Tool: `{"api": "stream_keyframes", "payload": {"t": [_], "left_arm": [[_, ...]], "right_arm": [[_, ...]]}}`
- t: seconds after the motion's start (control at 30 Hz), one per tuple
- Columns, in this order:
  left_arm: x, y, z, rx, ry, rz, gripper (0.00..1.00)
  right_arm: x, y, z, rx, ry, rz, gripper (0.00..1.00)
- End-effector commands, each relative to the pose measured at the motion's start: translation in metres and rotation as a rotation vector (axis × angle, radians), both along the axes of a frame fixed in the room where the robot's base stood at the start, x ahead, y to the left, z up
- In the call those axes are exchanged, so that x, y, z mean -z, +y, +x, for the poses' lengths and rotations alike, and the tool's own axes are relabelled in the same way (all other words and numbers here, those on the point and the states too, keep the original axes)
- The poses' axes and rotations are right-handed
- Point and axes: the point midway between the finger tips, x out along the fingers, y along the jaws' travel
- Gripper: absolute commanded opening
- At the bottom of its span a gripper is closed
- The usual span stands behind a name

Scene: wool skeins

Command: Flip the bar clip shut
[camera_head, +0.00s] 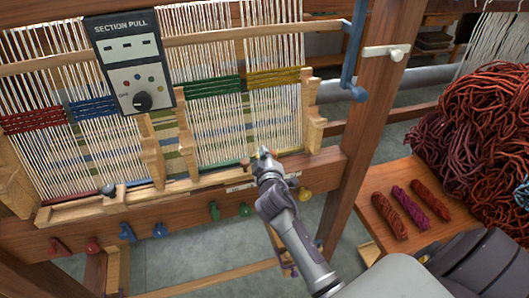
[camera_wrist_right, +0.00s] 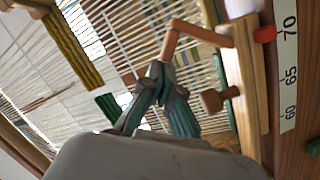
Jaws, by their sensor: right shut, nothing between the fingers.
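My right gripper (camera_head: 264,153) is at the front rail of the loom, by the lower edge of the warp threads. It also shows in the right wrist view (camera_wrist_right: 158,72), with its fingers shut and nothing between them. An orange-brown bent lever (camera_wrist_right: 196,32), which looks like the bar clip, sticks out from the pale wooden bar (camera_wrist_right: 238,80). Its free end hangs close to my fingertips; I cannot tell whether they touch. The lever stands out from the bar rather than lying along it. In the head view it is too small to make out clearly. My left gripper is not in view.
A brown wooden peg (camera_wrist_right: 214,100) and a numbered scale (camera_wrist_right: 288,75) are beside the bar. A control box (camera_head: 130,62) hangs at upper left. A blue crank (camera_head: 354,50) is on the right post. Small skeins (camera_head: 410,207) lie on a wooden bench at right.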

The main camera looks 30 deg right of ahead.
Motion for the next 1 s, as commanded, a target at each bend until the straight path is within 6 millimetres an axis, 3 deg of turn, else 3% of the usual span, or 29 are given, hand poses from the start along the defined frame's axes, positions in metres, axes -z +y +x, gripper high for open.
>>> {"api": "stream_keyframes", "payload": {"t": [1.0], "left_arm": [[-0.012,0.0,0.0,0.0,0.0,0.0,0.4]], "right_arm": [[-0.002,-0.011,-0.003,0.002,-0.032,0.138,0.0]]}}
